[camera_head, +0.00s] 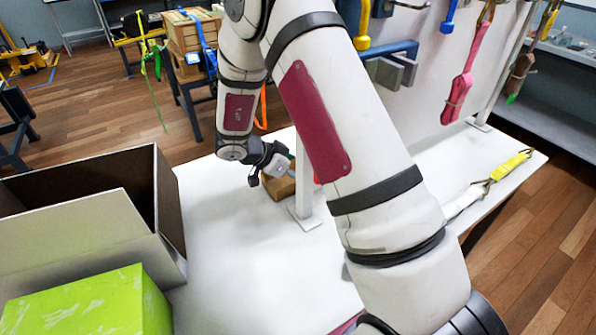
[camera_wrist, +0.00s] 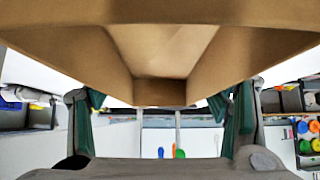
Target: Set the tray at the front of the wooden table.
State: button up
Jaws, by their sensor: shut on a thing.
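I cannot tell whether the tray touches the tabletop. No table that is clearly the wooden table shows.
An open brown-grey box (camera_head: 80,215) and a green box (camera_head: 90,305) stand at the left of the white table (camera_head: 250,270). Pink straps (camera_head: 463,85) hang at the right. A yellow strap (camera_head: 510,165) lies near the right edge. Wooden crates (camera_head: 190,35) stand behind.

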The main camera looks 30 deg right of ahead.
jog(key=shift+f, duration=0.15)
jog(key=o, duration=1)
jog(key=shift+o, duration=0.6)
